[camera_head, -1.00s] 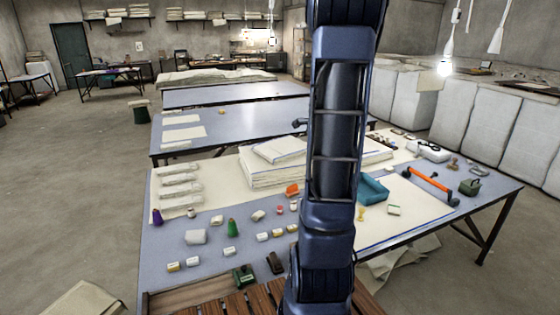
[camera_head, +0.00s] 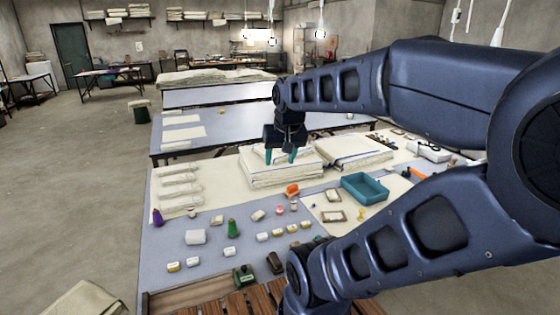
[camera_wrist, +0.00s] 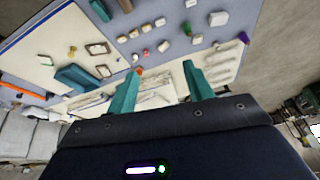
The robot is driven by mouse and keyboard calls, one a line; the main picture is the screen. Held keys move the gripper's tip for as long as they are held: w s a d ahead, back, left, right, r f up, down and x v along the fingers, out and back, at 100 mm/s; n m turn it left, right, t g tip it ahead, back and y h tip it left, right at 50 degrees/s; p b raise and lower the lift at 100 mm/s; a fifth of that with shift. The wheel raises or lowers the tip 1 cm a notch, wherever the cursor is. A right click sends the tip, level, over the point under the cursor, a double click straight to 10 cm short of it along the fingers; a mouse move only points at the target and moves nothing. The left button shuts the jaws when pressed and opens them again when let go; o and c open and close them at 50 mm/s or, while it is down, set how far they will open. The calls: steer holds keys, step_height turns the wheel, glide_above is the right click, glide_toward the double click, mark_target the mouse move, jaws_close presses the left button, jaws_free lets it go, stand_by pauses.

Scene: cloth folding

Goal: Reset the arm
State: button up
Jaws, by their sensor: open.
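My gripper (camera_head: 281,156) is open, with its two teal fingers apart and nothing between them. In the head view it hangs from my arm in front of the left stack of folded cloth (camera_head: 262,176), pointing down. In the wrist view the fingers of my gripper (camera_wrist: 160,90) spread over the table below. I cannot tell how high above the cloth the fingertips are. My arm is bent, reaching from the right side of the head view to the left, and it hides the right front of the table.
The work table (camera_head: 205,222) holds a second cloth stack (camera_head: 352,152), a teal tray (camera_head: 347,188), an orange item (camera_head: 292,190), a green cone (camera_head: 232,228), a purple cone (camera_head: 157,217) and several small blocks. A second table (camera_head: 220,122) stands behind. Open floor lies at left.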

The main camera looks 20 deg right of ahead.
steer(key=shift+s+a+n, duration=0.3)
steer(key=shift+s+n, duration=0.15)
steer(key=shift+s, duration=0.1)
steer(key=shift+s+a+n, duration=0.25)
steer(key=shift+s+n, duration=0.2)
steer(key=shift+s, duration=0.1)
